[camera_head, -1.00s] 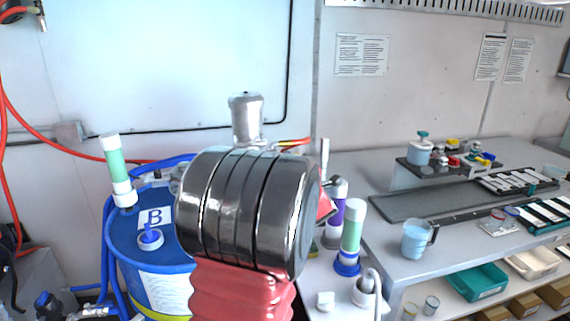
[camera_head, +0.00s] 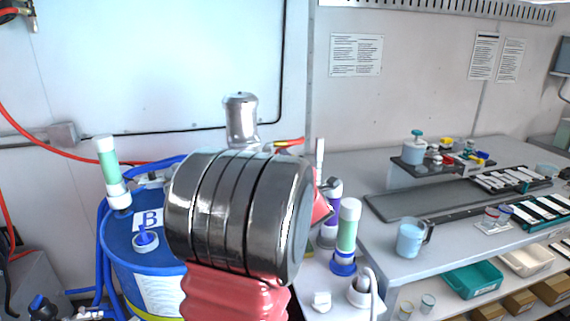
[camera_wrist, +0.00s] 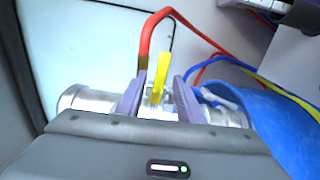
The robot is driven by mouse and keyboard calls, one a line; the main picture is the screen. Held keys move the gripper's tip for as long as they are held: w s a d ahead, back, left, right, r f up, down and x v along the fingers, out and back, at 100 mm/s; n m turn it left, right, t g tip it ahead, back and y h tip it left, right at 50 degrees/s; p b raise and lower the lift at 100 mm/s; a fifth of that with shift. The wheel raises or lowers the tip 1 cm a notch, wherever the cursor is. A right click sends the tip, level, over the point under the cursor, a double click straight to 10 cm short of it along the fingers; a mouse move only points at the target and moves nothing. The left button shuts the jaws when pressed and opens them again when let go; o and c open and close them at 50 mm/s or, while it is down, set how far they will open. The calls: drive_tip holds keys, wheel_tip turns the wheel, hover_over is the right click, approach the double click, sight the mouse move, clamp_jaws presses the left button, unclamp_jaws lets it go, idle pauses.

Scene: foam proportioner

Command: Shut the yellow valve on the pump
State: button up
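The yellow valve handle (camera_wrist: 161,75) stands nearly upright in the wrist view, on a silver metal pipe fitting (camera_wrist: 95,100) that runs across the picture. My gripper (camera_wrist: 156,95) has its two grey-purple fingers on either side of the handle's lower part. The fingers are apart, with a visible gap to the handle on both sides. Whether a finger touches the fitting, I cannot tell. In the head view my own dark arm link and red sleeve hide the gripper, and I cannot make out the valve there.
A red hose (camera_wrist: 147,45) rises just left of the handle in the wrist view. A blue drum (camera_wrist: 285,125) and blue and yellow hoses lie to the right. In the head view, the blue drum marked B (camera_head: 150,255) stands left of my arm, and a grey bench (camera_head: 460,225) with lab items is right.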

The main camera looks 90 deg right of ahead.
drive_tip(key=v, duration=1.3)
drive_tip(key=shift+s, duration=0.1)
drive_tip(key=shift+c, duration=0.7)
